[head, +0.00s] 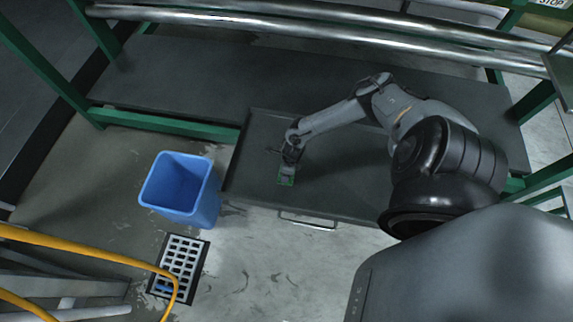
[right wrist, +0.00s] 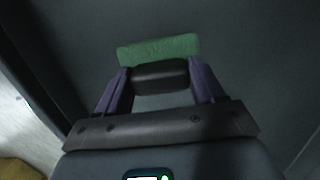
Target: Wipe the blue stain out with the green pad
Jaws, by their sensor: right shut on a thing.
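The green pad (head: 286,178) is at the dark panel's front left in the head view, below my right gripper (head: 288,166). In the right wrist view the green pad (right wrist: 158,48) shows as a strip across the tips of my right gripper (right wrist: 160,76). The gripper's two purple fingers are shut on a dark block, seemingly the pad's handle. Whether the pad touches the surface I cannot tell. I see no blue stain on the dark panel; it may be hidden under the pad or arm. My left gripper is not in view.
The dark panel (head: 250,180) has a metal handle (head: 307,220) at its front. A blue bin (head: 205,205) stands left of it, with a floor grate (head: 183,258) below. A yellow hose (head: 80,249) crosses lower left. Metal pipes (head: 300,32) run along the back.

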